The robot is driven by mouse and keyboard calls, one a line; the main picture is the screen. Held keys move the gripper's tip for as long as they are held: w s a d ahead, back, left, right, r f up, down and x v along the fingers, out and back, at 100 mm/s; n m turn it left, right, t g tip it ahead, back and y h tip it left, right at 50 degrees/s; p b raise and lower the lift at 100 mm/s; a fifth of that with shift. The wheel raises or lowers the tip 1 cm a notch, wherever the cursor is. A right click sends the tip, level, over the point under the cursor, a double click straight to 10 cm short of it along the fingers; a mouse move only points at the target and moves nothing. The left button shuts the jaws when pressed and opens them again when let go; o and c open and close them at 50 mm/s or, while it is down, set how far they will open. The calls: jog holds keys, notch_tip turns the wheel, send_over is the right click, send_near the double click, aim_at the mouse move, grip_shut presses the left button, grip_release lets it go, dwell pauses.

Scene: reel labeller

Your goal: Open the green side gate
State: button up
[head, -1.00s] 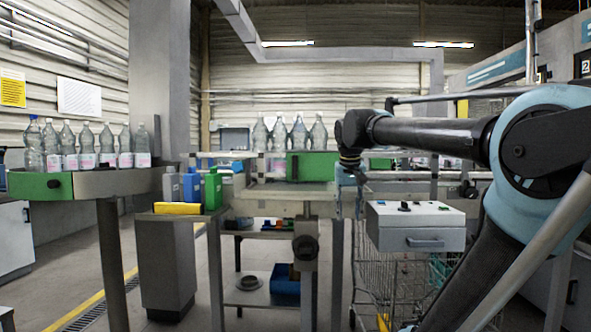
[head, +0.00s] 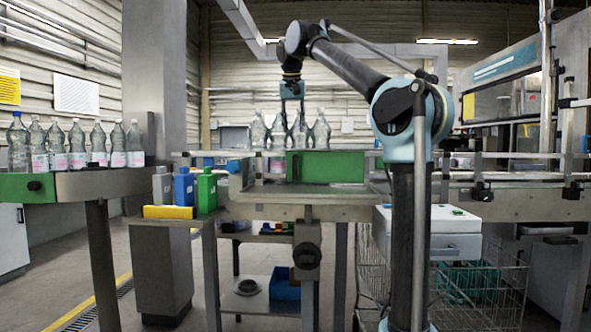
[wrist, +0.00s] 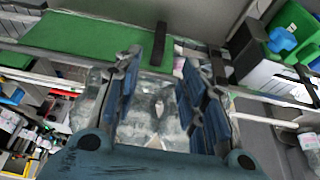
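The green side gate (head: 325,168) is an upright green panel at the middle of the conveyor frame. It stands across the frame, with a dark upright bar by its left end. In the wrist view the gate (wrist: 85,38) lies at the top left, and a dark bar (wrist: 160,45) sits near its right end. My gripper (head: 291,92) is raised above the clear bottles (head: 290,132) behind the gate. In the wrist view my gripper (wrist: 163,85) has its blue fingers apart, with clear bottles showing between and beyond them. It does not touch the gate.
Blue (head: 184,187), green (head: 207,191) and grey (head: 162,184) jugs stand left of the gate, by a yellow block (head: 169,212). More bottles line the left conveyor (head: 98,183). A white box (head: 428,232) and wire cart (head: 480,285) are at the right.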

aim_at(295, 161)
jog(key=x, duration=1.7)
jog(key=shift+w, duration=0.2)
grip_shut()
